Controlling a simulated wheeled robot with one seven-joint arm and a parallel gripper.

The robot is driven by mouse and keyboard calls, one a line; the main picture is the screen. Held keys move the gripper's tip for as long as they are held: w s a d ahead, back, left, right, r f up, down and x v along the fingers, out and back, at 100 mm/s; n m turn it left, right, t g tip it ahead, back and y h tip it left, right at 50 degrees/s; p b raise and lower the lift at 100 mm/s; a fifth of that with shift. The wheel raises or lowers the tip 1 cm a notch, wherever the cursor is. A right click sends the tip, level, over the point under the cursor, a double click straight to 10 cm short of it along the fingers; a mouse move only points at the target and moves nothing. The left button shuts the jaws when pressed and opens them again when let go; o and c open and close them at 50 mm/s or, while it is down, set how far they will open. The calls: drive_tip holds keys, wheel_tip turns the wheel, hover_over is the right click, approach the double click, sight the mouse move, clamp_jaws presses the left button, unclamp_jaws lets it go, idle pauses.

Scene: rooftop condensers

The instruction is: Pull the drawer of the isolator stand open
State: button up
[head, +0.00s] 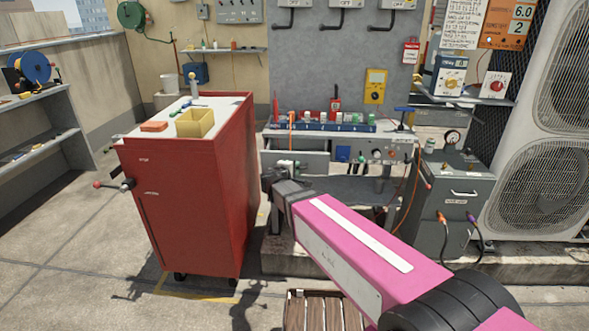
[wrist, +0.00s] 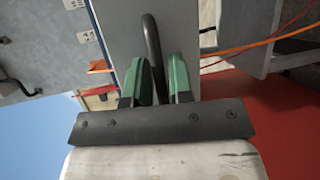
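The isolator stand (head: 398,148) is a grey bench against the back wall, with small controls along its front. Its drawer front (head: 312,163) is a pale grey panel at the stand's left end. It also fills the upper middle of the wrist view (wrist: 189,30). How far the drawer stands out is hard to tell. A dark curved handle (wrist: 153,45) runs across that panel. In the head view my gripper (head: 277,180) is at the drawer, partly hidden by my pink arm.
A red cabinet (head: 200,200) with a yellow bin on top stands close to the left of my gripper. A dark grey unit (head: 455,190) with cables stands right of the stand. A wooden crate (head: 320,310) lies on the floor below my arm. Orange cables (wrist: 270,40) hang near the drawer.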

drive_tip(key=v, duration=1)
drive_tip(key=shift+s+a, duration=0.15)
drive_tip(key=shift+s, duration=0.15)
drive_tip(key=s+d+f+m+g+y, duration=0.2)
drive_tip(key=s+d+f+m+g, duration=0.1)
drive_tip(key=d, duration=0.6)
drive_tip(key=s+d+f+m+g+y, duration=0.2)
drive_tip(key=s+d+f+m+g, duration=0.1)
drive_tip(key=d+f+m+g, duration=0.3)
drive_tip(key=s+d+f+m+g+y, duration=0.2)
drive_tip(key=s+d+f+m+g, duration=0.2)
drive_tip(key=d+f, duration=0.4)
drive_tip(key=d+m+g, duration=0.1)
drive_tip(key=d, duration=0.4)
drive_tip(key=shift+d+f+y, duration=0.2)
drive_tip(key=shift+y, duration=0.1)
